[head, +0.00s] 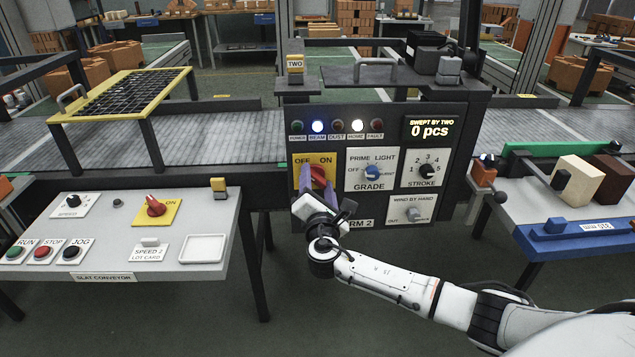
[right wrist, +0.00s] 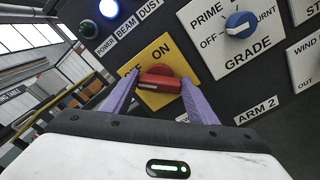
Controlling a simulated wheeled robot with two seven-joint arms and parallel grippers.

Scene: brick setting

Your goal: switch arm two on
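The arm two panel (head: 375,125) has a yellow OFF/ON plate (head: 302,172) with a red rotary knob (head: 318,174). In the right wrist view the knob (right wrist: 160,82) sits on the yellow plate (right wrist: 158,52), its handle roughly crosswise between the fingers. My right gripper (head: 316,186) is at the plate, its purple fingers (right wrist: 158,80) spread on either side of the knob. They look open; contact with the knob cannot be told. The BEAM (head: 317,126) and HOME (head: 357,126) lamps are lit; POWER (head: 297,127) looks dark. My left gripper is not in view.
A blue GRADE knob (head: 372,171), a STROKE knob (head: 427,170) and a WIND BY HAND switch (head: 414,214) are to the right. The display (head: 432,129) reads 0 pcs. Left is the conveyor desk (head: 110,235) with another red knob (head: 155,205).

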